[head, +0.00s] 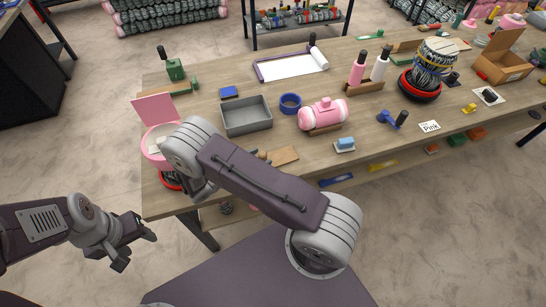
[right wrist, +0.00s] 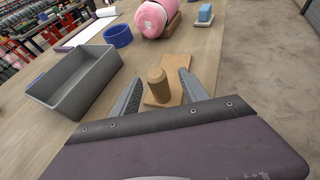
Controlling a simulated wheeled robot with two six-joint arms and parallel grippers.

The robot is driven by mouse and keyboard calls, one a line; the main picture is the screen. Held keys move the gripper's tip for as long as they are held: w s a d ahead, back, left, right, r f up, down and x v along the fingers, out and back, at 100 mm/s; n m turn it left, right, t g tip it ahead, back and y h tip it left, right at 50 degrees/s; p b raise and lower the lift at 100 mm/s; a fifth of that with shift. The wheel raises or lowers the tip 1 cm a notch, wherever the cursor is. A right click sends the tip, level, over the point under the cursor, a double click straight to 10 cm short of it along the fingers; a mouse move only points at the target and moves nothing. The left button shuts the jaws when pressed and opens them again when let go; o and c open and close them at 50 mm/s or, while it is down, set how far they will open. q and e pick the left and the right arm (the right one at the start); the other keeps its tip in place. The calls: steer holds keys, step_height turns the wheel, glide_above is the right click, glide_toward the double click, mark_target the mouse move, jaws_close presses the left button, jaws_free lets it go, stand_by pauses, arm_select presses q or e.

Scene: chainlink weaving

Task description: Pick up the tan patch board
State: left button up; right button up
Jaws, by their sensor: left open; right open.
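The tan patch board (head: 284,155) lies flat on the wooden table near its front edge, partly hidden by my right arm in the head view. In the right wrist view the board (right wrist: 166,95) carries an upright brown cylindrical knob (right wrist: 157,86). My right gripper (right wrist: 161,76) is open, with one finger on each side of the knob. I cannot tell whether either finger touches it. My left gripper (head: 137,250) is open and empty, off the table at the lower left.
A grey tray (head: 246,117) and a blue ring (head: 290,102) stand behind the board. A pink roller (head: 323,113) on a wooden stand and a blue sponge block (head: 345,144) are to its right. A pink lidded container (head: 157,148) is at the left.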

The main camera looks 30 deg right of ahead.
mark_target(268, 153)
steer(key=shift+w+f, duration=0.1)
steer(key=shift+w, duration=0.05)
steer(key=p+x, duration=0.2)
steer(key=x, duration=0.3)
steer(key=shift+w+d+f, duration=0.1)
steer(key=shift+w+d, duration=0.05)
steer(key=shift+d, duration=0.1)
steer(key=shift+d+f, duration=0.1)
arm_select(q)
steer(key=shift+a+r, duration=0.2)
steer(key=shift+r, duration=0.4)
steer(key=shift+a+r, duration=0.15)
steer(key=shift+r, duration=0.45)
steer(key=shift+d, duration=0.1)
arm_select(e)
jaws_close()
